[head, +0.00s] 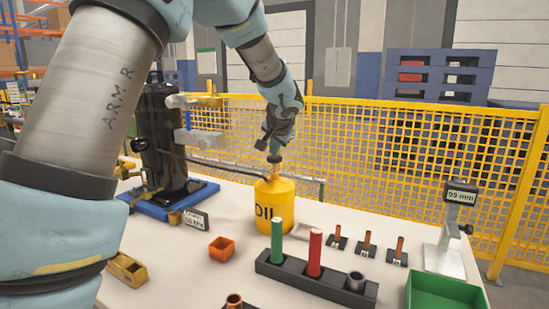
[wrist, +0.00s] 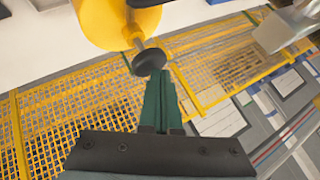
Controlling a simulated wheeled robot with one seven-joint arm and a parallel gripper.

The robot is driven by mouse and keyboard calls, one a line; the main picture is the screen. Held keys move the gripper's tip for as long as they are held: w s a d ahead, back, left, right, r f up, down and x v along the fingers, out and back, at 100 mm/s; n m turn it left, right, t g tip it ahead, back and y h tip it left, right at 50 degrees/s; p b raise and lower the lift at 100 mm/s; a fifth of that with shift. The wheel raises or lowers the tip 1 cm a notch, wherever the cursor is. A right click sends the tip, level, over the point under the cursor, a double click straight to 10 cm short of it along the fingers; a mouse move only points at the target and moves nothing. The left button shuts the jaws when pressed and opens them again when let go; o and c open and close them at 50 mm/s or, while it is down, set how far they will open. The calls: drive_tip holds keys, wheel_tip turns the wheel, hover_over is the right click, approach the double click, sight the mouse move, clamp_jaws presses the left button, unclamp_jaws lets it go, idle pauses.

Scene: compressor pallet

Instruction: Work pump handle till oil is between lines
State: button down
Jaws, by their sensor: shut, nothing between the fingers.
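A yellow can marked OIL (head: 274,203) stands upright on the white table. A thin rod rises from its top to a dark round knob (head: 274,158), the pump handle. My gripper (head: 275,148) points down just above the knob. In the wrist view its green fingers (wrist: 160,78) are shut together with their tips at the edge of the knob (wrist: 149,61); I cannot tell whether they touch it. The can (wrist: 118,20) is behind the knob there. A black upright compressor (head: 165,140) stands on a blue base, partly behind my arm. No oil level or lines are readable.
A dark rack (head: 300,283) with a green and a red rod stands in front of the can. An orange bin (head: 222,248), a green tray (head: 445,293) and a gauge stand reading 95 mm (head: 460,193) are nearby. A yellow mesh fence (head: 400,150) runs behind the table.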

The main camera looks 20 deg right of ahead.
sight(274, 158)
drive_tip(key=shift+f+b, duration=1.4)
drive_tip(key=shift+b, duration=0.1)
idle(1.1)
drive_tip(key=shift+r, duration=0.1)
drive_tip(key=shift+r+p, duration=1.35)
drive_tip(key=shift+r, duration=0.7)
drive_tip(key=shift+r, duration=0.15)
wheel_tip(274, 158, up, 5)
drive_tip(key=p, duration=0.3)
drive_tip(key=shift+p, duration=0.3)
